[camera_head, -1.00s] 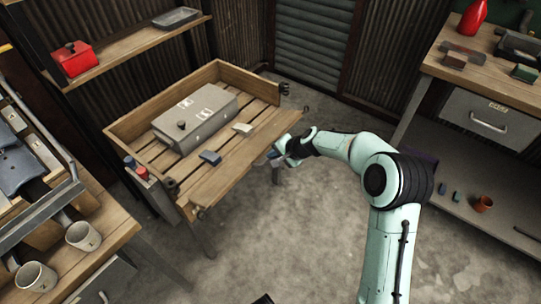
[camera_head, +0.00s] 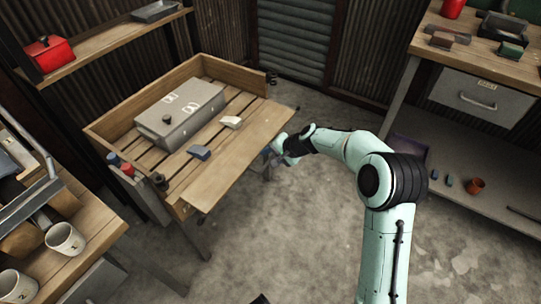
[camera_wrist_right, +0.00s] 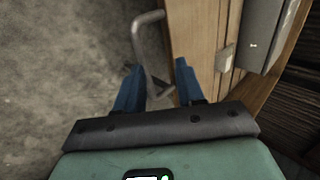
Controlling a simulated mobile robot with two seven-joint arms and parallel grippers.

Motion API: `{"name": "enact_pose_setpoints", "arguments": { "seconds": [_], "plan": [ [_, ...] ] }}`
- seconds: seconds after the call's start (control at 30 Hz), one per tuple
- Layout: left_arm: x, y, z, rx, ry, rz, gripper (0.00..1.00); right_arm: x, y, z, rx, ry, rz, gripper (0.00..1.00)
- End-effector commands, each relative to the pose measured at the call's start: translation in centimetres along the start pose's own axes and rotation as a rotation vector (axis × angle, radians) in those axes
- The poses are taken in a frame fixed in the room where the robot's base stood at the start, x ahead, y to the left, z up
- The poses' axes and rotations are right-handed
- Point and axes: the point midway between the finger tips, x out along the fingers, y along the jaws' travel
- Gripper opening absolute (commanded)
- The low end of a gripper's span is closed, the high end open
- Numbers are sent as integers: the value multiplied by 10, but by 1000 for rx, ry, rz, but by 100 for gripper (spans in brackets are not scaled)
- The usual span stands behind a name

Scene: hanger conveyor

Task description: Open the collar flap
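The collar flap (camera_head: 235,160) is the wide plain wooden board along the front of the wooden collar on the table. I see its broad face; its exact tilt I cannot tell. In the right wrist view its face (camera_wrist_right: 195,45) runs down beside a bent grey metal handle (camera_wrist_right: 139,45). My right gripper (camera_head: 272,156) is at the flap's outer side, partly hidden behind its edge. Its blue fingers (camera_wrist_right: 158,90) are apart, with the lower part of the handle between them; a firm grip does not show. My left gripper is not in view.
A grey box (camera_head: 180,117), a blue block (camera_head: 199,152) and a pale block (camera_head: 231,122) lie inside the collar. Mugs (camera_head: 66,239) stand on the left bench. A right-hand workbench (camera_head: 440,60) stands across clear concrete floor (camera_head: 290,235).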

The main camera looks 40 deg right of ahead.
Motion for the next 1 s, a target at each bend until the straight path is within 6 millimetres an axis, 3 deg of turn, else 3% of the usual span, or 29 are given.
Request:
{"name": "enact_pose_setpoints", "arguments": {
  "seconds": [0.17,0.6,0.8,1.0],
  "plan": [
    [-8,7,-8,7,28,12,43,-22,-1,-1,1,3,0,38],
    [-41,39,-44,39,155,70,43,-114,-2,-1,0,4,-2,38],
    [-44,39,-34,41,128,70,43,-131,0,-1,-1,1,0,38],
    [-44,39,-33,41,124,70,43,-133,0,-1,0,0,0,38]
  ]
}}
